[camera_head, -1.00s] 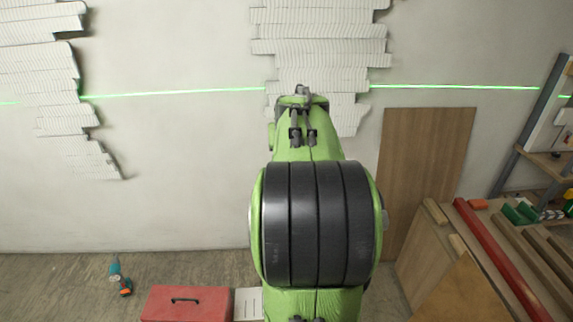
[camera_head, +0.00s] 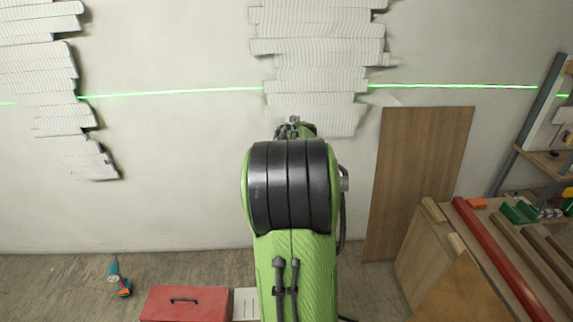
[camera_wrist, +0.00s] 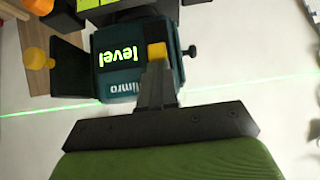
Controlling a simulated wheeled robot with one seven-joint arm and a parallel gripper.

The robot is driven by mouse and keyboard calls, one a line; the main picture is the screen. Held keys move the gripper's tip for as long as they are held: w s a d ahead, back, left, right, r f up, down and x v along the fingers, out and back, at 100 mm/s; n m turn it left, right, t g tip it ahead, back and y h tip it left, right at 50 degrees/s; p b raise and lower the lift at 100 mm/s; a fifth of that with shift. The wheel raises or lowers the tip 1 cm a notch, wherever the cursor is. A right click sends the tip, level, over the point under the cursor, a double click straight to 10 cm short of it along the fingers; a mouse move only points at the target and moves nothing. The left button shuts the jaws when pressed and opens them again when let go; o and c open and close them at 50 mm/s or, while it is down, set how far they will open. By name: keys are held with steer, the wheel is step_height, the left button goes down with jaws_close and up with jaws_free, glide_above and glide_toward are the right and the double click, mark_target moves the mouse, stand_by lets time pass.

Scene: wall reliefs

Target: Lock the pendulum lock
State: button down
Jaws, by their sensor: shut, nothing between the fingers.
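The laser level is a teal and black box (camera_wrist: 120,72) with a lit green "level" label, seen upside down at the top middle of the wrist view. A small yellow tab (camera_wrist: 156,52), seemingly its pendulum lock, shows on its face. A dark knob (camera_wrist: 189,51) sticks out at its right side. My gripper (camera_wrist: 156,68) is shut and empty, its grey fingertips at the lower edge of the yellow tab. I cannot tell whether they touch it. In the head view my arm hides the level and the gripper.
A green laser line (camera_head: 170,93) crosses the pale wall. Ribbed white reliefs (camera_head: 318,50) hang on it. A brown board (camera_head: 418,180) leans at the right, beside a bench with a red bar (camera_head: 490,255). A red toolbox (camera_head: 186,303) and a drill (camera_head: 118,277) are on the floor.

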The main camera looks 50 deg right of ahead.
step_height(320, 180, down, 4)
steer(key=b, duration=0.3)
steer(key=shift+s+a, duration=0.1)
steer(key=shift+a, duration=0.05)
steer(key=w+d+r+p+v, duration=0.1)
steer(key=r+p+v, duration=0.1)
steer(key=v, duration=1)
steer(key=shift+r, duration=0.3)
steer(key=shift+s, duration=0.1)
